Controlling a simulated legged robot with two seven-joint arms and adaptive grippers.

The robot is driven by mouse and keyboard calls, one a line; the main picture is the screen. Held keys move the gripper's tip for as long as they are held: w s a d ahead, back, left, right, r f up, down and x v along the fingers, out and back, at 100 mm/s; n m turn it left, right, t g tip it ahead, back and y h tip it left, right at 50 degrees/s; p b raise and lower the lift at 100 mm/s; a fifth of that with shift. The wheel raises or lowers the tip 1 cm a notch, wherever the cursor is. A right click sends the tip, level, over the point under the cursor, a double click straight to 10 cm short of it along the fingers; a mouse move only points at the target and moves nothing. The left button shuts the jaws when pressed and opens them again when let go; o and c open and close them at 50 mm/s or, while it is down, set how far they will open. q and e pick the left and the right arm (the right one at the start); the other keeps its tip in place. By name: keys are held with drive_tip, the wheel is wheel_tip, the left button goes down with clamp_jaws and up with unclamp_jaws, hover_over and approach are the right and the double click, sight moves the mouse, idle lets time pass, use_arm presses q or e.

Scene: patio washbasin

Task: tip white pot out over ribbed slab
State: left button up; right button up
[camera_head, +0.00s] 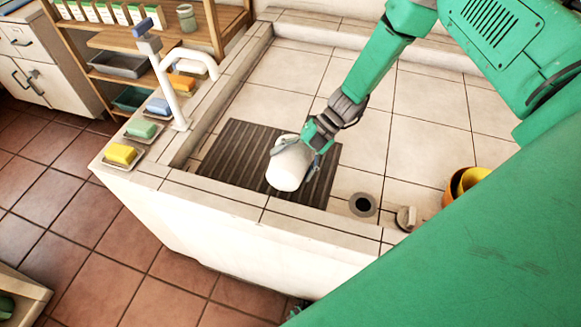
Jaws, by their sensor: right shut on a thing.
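The white pot (288,168) is in my right gripper (312,143), which is shut on it. The pot is tilted, with its rounded white side toward me, and it appears over the dark ribbed slab (235,150). Its opening and whatever is inside are hidden from this view. I cannot tell how high it is above the slab. The slab lies flat on the tiled basin floor (430,100). My left gripper is not in view.
A drain hole (362,204) and a small round grey item (405,217) are right of the slab. Yellow bowls (466,182) are farther right. A white tap (172,85) and soap dishes with a yellow sponge (121,154) line the left ledge.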

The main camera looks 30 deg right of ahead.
drive_tip(key=shift+w+d+f+y+b, duration=0.1)
drive_tip(key=shift+w+d+y+b, duration=0.15)
drive_tip(key=shift+y+b, duration=0.2)
drive_tip(key=shift+w+d+r+m+g+y+b, duration=0.1)
drive_tip(key=shift+d+r+m+g+y+b, duration=0.15)
drive_tip(key=shift+d+g+b, duration=0.2)
drive_tip(key=shift+a, duration=0.15)
drive_tip(key=shift+a, duration=0.1)
idle(0.6)
